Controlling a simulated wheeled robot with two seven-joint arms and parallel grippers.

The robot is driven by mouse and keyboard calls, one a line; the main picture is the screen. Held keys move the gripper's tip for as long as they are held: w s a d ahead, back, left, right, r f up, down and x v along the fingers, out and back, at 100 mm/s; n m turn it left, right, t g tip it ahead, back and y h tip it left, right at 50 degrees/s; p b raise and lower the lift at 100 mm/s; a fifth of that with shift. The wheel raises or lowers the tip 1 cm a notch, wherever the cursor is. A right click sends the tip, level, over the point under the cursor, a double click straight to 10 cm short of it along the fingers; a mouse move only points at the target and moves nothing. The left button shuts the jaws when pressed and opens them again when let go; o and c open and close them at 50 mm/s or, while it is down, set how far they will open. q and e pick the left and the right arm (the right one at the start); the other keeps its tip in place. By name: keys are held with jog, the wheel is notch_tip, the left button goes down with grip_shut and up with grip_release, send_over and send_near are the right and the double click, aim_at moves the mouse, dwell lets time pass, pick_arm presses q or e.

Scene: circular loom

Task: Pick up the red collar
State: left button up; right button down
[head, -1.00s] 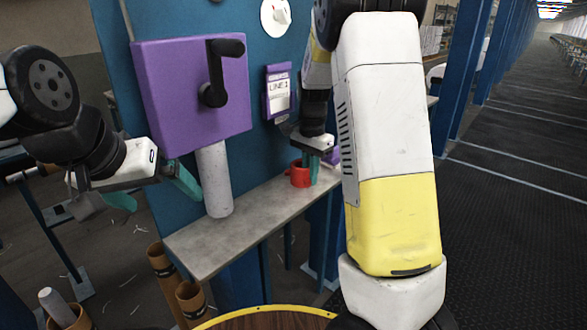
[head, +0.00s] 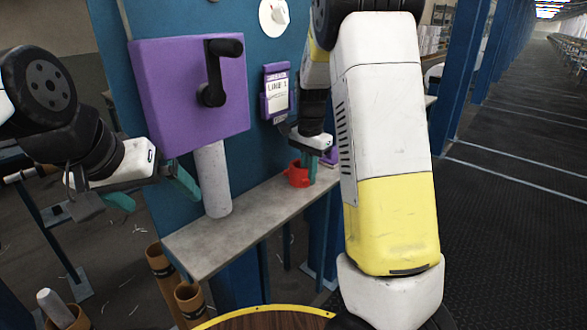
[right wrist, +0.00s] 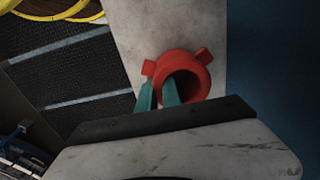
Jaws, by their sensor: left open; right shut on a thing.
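The red collar (head: 297,175) sits on or just above the right part of the grey shelf (head: 195,243). In the right wrist view the collar (right wrist: 188,66) is a thick ring with two small lugs. My right gripper (head: 312,171) is shut on its near wall, with one teal finger (right wrist: 172,92) inside the ring's hole and the other outside it. I cannot tell whether the collar touches the shelf. My left gripper (head: 150,195) is open and empty, left of the shelf, its teal fingers apart.
A purple box (head: 190,90) with a black crank (head: 213,75) is fixed to the blue panel, and a pale cylinder (head: 213,180) stands below it on the shelf. A purple-framed label (head: 277,92) hangs on the panel. Brown tubes (head: 188,298) stand below the shelf. The shelf's middle is clear.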

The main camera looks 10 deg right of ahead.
jog(key=shift+r, duration=0.15)
jog(key=shift+r, duration=0.3)
notch_tip(320, 180, up, 3)
jog(key=shift+a+f, duration=0.1)
jog(key=s+a, duration=0.3)
jog(key=s, duration=0.4)
jog(key=s+a+r, duration=0.1)
jog(key=s+a, duration=0.2)
jog(key=s, duration=0.4)
jog(key=shift+s+r, duration=0.15)
jog(key=shift+s, duration=0.15)
jog(key=shift+a, duration=0.1)
dwell(0.8)
